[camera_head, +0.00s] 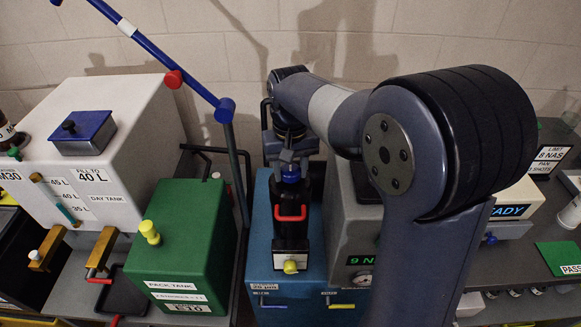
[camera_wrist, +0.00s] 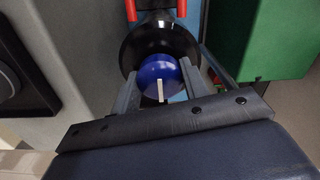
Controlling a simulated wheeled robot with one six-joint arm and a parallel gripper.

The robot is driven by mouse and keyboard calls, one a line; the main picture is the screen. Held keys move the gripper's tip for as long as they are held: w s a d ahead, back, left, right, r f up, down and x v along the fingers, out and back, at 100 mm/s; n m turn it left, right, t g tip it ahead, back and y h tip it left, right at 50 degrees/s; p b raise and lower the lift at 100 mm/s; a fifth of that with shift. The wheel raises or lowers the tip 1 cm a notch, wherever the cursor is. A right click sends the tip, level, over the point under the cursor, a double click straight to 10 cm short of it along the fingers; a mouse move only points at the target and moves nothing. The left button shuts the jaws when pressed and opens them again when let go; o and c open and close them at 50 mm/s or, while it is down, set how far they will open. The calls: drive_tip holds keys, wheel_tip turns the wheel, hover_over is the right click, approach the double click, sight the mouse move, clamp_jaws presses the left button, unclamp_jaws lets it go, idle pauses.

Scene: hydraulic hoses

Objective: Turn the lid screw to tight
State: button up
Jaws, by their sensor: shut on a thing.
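The lid screw is a round blue knob (camera_wrist: 162,76) with a white mark line, on top of a black cylindrical housing (camera_wrist: 160,42) in the wrist view. In the head view the blue knob (camera_head: 290,174) sits atop the black housing (camera_head: 291,230), which has a red handle and a yellow knob low on its front. My gripper (camera_wrist: 160,80) is shut on the blue knob, one finger on each side. In the wrist view the white line points toward my gripper's palm. In the head view my gripper (camera_head: 289,160) comes down on the knob from above, and its fingertips are small there.
A green pack tank (camera_head: 180,240) stands left of the blue cabinet (camera_head: 262,230). A blue jointed pole (camera_head: 160,55) rises behind it. A white day tank (camera_head: 110,140) is further left. A grey unit with a green display (camera_head: 345,230) stands close on the right.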

sight(291, 169)
idle(0.4)
drive_tip(key=o, duration=1)
drive_tip(key=shift+c, duration=0.2)
wheel_tip(291, 169, up, 11)
drive_tip(key=shift+b, duration=0.35)
drive_tip(key=shift+f, duration=0.15)
wheel_tip(291, 169, down, 11)
drive_tip(key=shift+r+p, duration=0.1)
drive_tip(key=shift+p, duration=0.25)
drive_tip(key=shift+r, duration=0.1)
